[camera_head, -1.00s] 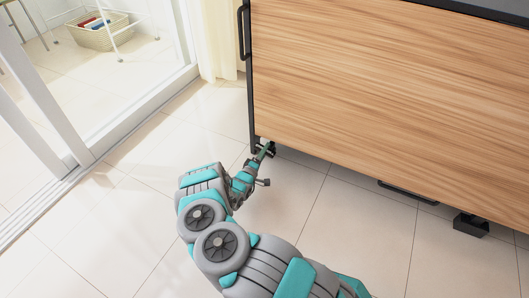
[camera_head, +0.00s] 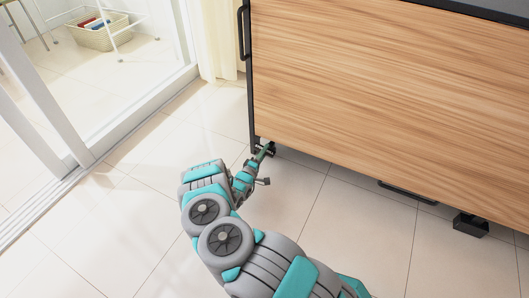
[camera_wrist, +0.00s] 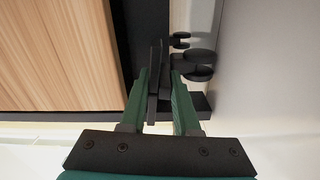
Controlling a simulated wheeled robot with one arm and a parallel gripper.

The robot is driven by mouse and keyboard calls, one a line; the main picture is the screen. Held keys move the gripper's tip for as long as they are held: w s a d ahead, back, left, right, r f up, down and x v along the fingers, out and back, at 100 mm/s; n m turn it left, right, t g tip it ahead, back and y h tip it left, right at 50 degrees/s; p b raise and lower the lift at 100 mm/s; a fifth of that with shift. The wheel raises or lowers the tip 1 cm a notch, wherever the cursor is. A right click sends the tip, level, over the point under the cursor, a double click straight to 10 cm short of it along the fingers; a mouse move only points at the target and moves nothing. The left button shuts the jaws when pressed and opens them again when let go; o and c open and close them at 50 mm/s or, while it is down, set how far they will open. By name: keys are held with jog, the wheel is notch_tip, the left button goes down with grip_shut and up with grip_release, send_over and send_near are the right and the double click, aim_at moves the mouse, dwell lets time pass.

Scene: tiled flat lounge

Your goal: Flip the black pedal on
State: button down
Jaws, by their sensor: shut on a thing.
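The black pedal (camera_wrist: 154,72) is a thin dark plate beside a black caster wheel (camera_wrist: 197,65) under the corner of the wooden cabinet. In the wrist view the green fingers of my gripper (camera_wrist: 161,85) stand on either side of the pedal, shut on it. In the head view my gripper (camera_head: 265,152) reaches the foot of the cabinet's near left corner. The pedal is too small and dark there to tell its tilt, and the cabinet edge partly hides the caster.
The wooden cabinet (camera_head: 390,90) with a black frame rises just above my gripper. Another black caster (camera_head: 470,225) is at right, past a low black handle (camera_head: 408,192). Tiled floor (camera_head: 130,225) is clear at left, up to a sliding glass door frame (camera_head: 55,115). A basket (camera_head: 98,35) stands beyond.

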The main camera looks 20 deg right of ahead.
jog(key=n, duration=0.4)
jog(key=shift+a, duration=0.1)
jog(key=c, duration=0.6)
grip_release()
jog(key=shift+c, duration=0.2)
jog(key=shift+v, duration=3.9)
jog(key=shift+w, duration=0.1)
